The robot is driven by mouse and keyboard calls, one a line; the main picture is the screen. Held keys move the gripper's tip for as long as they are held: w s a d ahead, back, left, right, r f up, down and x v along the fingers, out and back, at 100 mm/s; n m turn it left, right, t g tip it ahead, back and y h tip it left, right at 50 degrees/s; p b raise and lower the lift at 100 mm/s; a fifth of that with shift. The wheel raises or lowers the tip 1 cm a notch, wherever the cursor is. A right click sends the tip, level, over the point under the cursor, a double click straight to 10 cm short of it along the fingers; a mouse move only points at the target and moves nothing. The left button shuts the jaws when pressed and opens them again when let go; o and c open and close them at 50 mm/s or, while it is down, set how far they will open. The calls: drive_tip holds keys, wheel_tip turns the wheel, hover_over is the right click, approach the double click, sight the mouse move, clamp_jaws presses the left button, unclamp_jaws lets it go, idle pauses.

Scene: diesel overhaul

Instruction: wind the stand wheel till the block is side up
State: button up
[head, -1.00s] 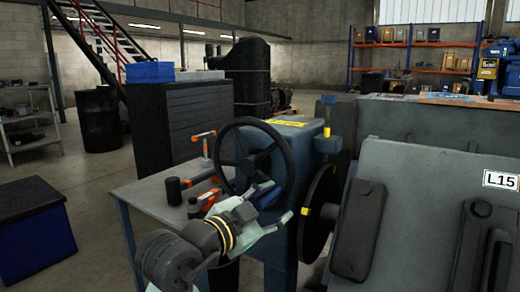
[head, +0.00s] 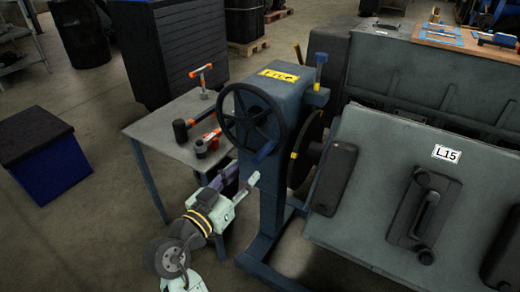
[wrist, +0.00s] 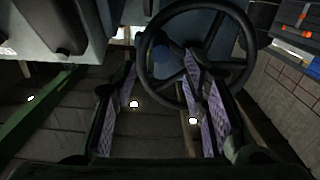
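The stand wheel (head: 223,120) is a dark spoked handwheel on the front of the blue stand (head: 296,92). A dark disc (head: 306,150) with a yellow mark lies between stand and block. My gripper (head: 238,180) is just below the wheel in the head view, open and empty. In the wrist view its purple-padded fingers (wrist: 160,65) are spread, with the wheel rim (wrist: 143,55) overlapping the right finger area; contact is unclear.
A grey side table (head: 165,130) left of the stand carries a mallet and orange-handled tools. The stand's blue foot (head: 270,275) runs along the floor near my arm. A dark blue box (head: 45,170) stands at left. Floor between box and table is clear.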

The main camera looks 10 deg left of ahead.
sight(256, 162)
drive_tip(key=p+x, duration=0.2)
drive_tip(key=x, duration=0.6)
drive_tip(key=shift+w+d, duration=0.15)
drive_tip(key=shift+w, duration=0.15)
drive_tip(key=shift+c, duration=0.5)
clamp_jaws()
drive_tip(key=shift+f, duration=0.1)
